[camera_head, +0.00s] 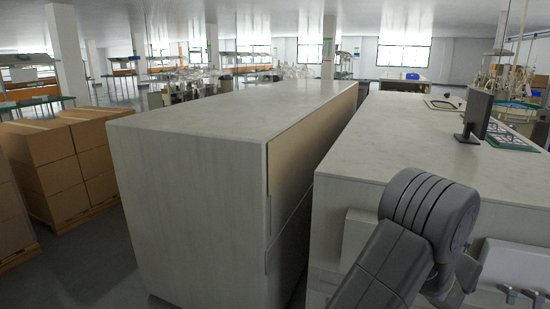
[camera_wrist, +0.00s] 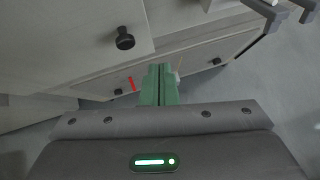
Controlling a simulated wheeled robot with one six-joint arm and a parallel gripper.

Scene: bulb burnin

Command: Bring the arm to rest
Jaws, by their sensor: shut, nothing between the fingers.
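My gripper (camera_wrist: 158,84) shows in the wrist view with its green fingers together and nothing between them. It hangs in front of pale cabinet fronts (camera_wrist: 90,40) with black round knobs (camera_wrist: 124,38). Whether the fingertips touch the cabinet cannot be told. In the head view my grey arm is folded at the lower right, in front of the right counter. My gripper is not visible in that view.
A long grey counter block (camera_head: 215,120) stands in the middle. A right counter (camera_head: 390,130) carries a dark monitor (camera_head: 477,114). Stacked cardboard boxes (camera_head: 58,160) stand at the left. Grey floor (camera_head: 95,265) lies between boxes and block. A narrow gap separates the counters.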

